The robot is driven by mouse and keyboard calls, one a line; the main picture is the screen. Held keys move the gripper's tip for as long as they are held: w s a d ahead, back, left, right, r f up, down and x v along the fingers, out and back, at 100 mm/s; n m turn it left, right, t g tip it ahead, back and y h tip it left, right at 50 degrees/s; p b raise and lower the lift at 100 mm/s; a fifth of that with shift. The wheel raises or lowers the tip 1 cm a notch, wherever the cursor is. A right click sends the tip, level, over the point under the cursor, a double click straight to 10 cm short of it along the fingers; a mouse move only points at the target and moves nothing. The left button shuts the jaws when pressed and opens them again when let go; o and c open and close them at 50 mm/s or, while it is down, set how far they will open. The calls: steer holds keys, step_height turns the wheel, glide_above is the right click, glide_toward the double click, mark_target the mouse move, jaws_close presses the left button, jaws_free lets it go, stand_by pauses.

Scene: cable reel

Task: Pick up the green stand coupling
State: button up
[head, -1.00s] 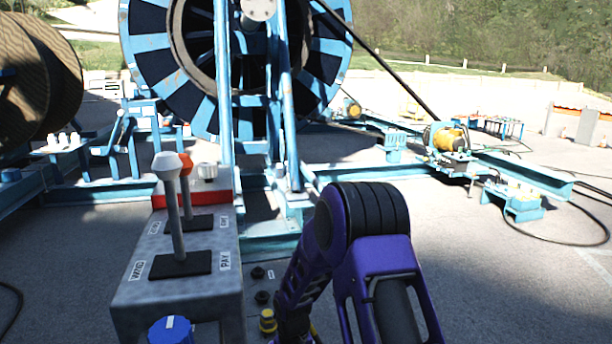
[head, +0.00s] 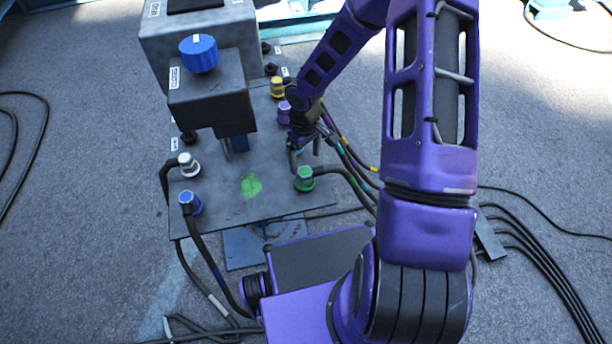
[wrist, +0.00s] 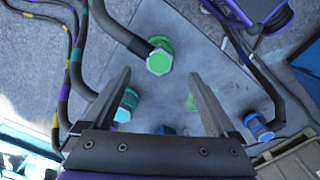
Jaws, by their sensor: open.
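The green stand coupling (head: 305,179) sits at the right front of the grey stand plate (head: 225,215), with a black hose running off to the right. In the wrist view the green coupling (wrist: 160,57) lies ahead of the fingertips, slightly left of the middle between them. My gripper (wrist: 163,85) is open and empty, its two fingers apart and pointing toward the coupling without touching it. In the head view my gripper (head: 303,150) is close behind the green coupling, partly hidden by my arm.
A teal coupling (wrist: 128,100) is close by my left finger, and a blue coupling (wrist: 258,127) is right of my right finger. Purple (head: 284,112), yellow (head: 277,88) and white (head: 188,164) couplings stand on the plate. A green paint patch (head: 250,186) marks it. Hoses trail right.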

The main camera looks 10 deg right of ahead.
mark_target(303, 170)
steer(key=shift+w+a+f+b, duration=0.1)
steer(key=shift+w+f, duration=0.05)
steer(key=shift+f, duration=1.15)
steer(key=shift+w+a+f+b, duration=0.1)
steer(key=shift+w+f+b, duration=0.05)
steer(key=shift+f, duration=1.2)
steer(key=shift+w+a+f+b, duration=0.1)
steer(key=shift+w+f, duration=0.05)
steer(key=shift+f, duration=1.15)
jaws_close()
